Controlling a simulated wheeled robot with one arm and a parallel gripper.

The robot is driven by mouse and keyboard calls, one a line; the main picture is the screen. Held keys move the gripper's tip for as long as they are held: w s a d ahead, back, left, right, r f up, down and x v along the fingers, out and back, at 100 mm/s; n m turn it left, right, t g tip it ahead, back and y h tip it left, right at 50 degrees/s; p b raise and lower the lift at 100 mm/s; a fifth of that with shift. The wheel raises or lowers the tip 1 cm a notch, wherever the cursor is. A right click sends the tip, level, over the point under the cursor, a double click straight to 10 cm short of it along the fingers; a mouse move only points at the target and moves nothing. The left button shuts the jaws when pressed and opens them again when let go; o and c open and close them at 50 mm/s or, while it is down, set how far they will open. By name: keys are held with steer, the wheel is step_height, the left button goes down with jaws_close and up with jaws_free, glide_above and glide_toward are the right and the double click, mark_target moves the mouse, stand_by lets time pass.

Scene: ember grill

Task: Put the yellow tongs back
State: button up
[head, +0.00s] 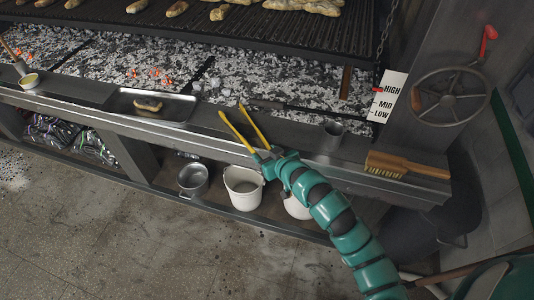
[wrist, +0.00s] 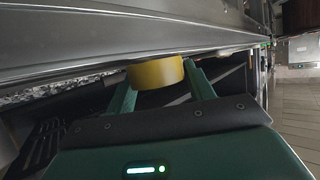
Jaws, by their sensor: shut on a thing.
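The yellow tongs (head: 257,130) are in my gripper (head: 268,157) in the head view. Their two arms spread apart and point up and left over the steel front ledge, toward the ember bed. In the wrist view a rounded yellow part of the tongs (wrist: 156,73) sits between the green fingers of my gripper (wrist: 160,88). My gripper is shut on the tongs, in front of the ledge. Whether the tongs touch the ledge is unclear.
A steel tray (head: 178,110) with one food piece lies to the left. A wooden brush (head: 407,166) lies at right. A white bucket (head: 243,188) and metal pot (head: 193,178) stand on the shelf below.

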steer(key=o, duration=0.7)
steer(key=p+v, duration=1.1)
steer(key=v, duration=0.6)
steer(key=shift+s, duration=0.2)
steer(key=shift+d+r, duration=0.1)
